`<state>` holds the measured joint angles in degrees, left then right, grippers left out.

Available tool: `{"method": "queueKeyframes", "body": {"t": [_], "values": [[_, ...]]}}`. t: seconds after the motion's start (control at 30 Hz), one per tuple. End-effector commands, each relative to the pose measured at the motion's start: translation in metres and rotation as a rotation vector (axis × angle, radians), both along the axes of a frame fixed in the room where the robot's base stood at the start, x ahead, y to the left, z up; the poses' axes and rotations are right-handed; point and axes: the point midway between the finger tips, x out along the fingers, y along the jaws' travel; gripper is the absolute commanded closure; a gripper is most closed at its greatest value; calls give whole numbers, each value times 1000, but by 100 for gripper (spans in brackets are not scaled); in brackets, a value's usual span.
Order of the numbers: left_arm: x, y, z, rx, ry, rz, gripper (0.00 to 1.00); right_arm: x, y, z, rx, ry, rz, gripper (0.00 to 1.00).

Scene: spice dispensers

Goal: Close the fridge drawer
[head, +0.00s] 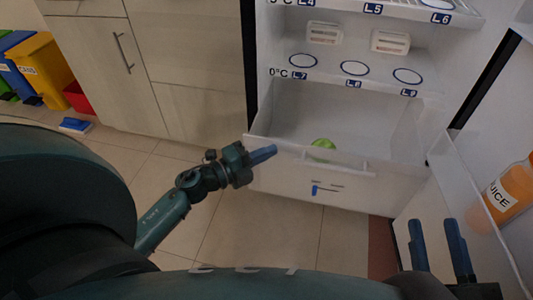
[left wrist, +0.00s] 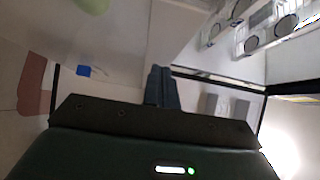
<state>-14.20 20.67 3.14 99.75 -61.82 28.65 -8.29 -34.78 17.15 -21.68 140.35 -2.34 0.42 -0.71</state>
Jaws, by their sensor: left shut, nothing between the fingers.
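The white fridge drawer (head: 365,190) is pulled out at the bottom of the open fridge, with a green round item (head: 323,146) inside. Its front carries a long handle bar (head: 340,161). My left gripper (head: 268,153) is shut and empty, its blue fingertips by the upper left part of the drawer front; I cannot tell whether they touch it. In the left wrist view the shut fingers (left wrist: 162,85) point toward the pale drawer wall (left wrist: 110,45). My right gripper (head: 436,245) is open and empty at the lower right, in front of the fridge door.
Labelled fridge shelves (head: 340,72) with two small white packages (head: 324,32) are above the drawer. The open fridge door with an orange juice bottle (head: 507,195) is on the right. Wooden cabinets (head: 190,60) and coloured bins (head: 45,62) are on the left. The tiled floor before the drawer is clear.

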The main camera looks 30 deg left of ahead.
Motion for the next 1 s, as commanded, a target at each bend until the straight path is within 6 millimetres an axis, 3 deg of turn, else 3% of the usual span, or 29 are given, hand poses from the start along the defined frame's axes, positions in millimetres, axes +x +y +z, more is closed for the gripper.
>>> {"method": "queueKeyframes", "body": {"t": [0.57,0.77,1.0], "values": [[9,3,0,2,-1,-1,100,1,1,3,0,-8,8,64],[35,10,1,3,-4,0,100,0,1,1,4,-8,11,64],[85,25,0,3,-4,2,100,-2,2,0,19,-13,17,64]]}}
